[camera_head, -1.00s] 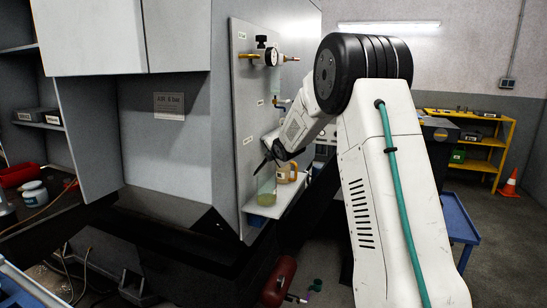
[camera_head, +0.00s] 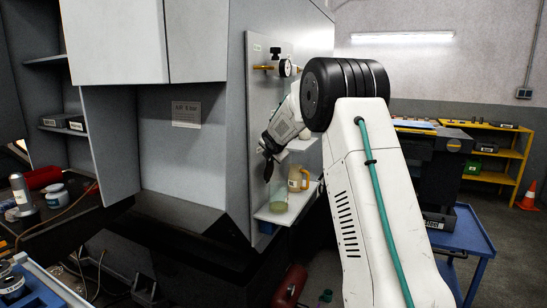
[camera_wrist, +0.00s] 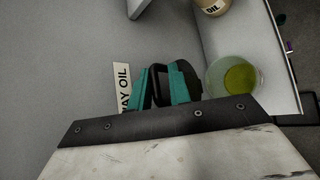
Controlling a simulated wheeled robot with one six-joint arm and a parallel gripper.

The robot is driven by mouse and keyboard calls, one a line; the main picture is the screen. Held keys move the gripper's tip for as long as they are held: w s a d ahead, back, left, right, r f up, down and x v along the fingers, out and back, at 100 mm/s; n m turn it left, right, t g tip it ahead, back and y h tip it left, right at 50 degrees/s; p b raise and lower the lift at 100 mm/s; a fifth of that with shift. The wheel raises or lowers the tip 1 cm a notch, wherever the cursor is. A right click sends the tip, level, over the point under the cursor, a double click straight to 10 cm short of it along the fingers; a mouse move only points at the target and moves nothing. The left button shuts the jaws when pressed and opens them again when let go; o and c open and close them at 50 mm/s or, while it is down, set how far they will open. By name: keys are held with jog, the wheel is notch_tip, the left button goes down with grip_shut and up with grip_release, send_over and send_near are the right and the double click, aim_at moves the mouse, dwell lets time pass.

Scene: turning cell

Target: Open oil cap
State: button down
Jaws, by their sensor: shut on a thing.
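My gripper (camera_wrist: 162,88) has its teal fingers shut on a black cap (camera_wrist: 158,76) in the wrist view. The cap sits against the grey panel, right of a white label (camera_wrist: 124,88) reading "WAY OIL". In the head view my gripper (camera_head: 269,167) is close to the panel's face, left of and above a clear cup (camera_head: 279,197). The fingers and wrist hide the cap there. Whether the cap has turned or come loose cannot be told.
The clear cup of yellow-green oil (camera_wrist: 238,77) stands on a small light shelf (camera_head: 270,218) right of my gripper. A tan oil jug (camera_head: 298,178) stands beside it. A gauge with brass fittings (camera_head: 284,68) is mounted higher on the panel. A blue cart (camera_head: 470,238) stands at right.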

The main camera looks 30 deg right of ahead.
jog(key=shift+w+a, duration=0.2)
jog(key=shift+w, duration=0.1)
jog(key=c, duration=1.5)
grip_release()
jog(key=shift+f, duration=0.1)
jog(key=shift+s, duration=0.1)
jog(key=shift+s+a+r, duration=0.1)
jog(key=shift+s+r, duration=0.15)
jog(key=shift+r, duration=0.1)
jog(key=v, duration=0.6)
jog(key=shift+s+a+r, duration=0.1)
jog(key=shift+s+a, duration=0.15)
jog(key=shift+s, duration=0.1)
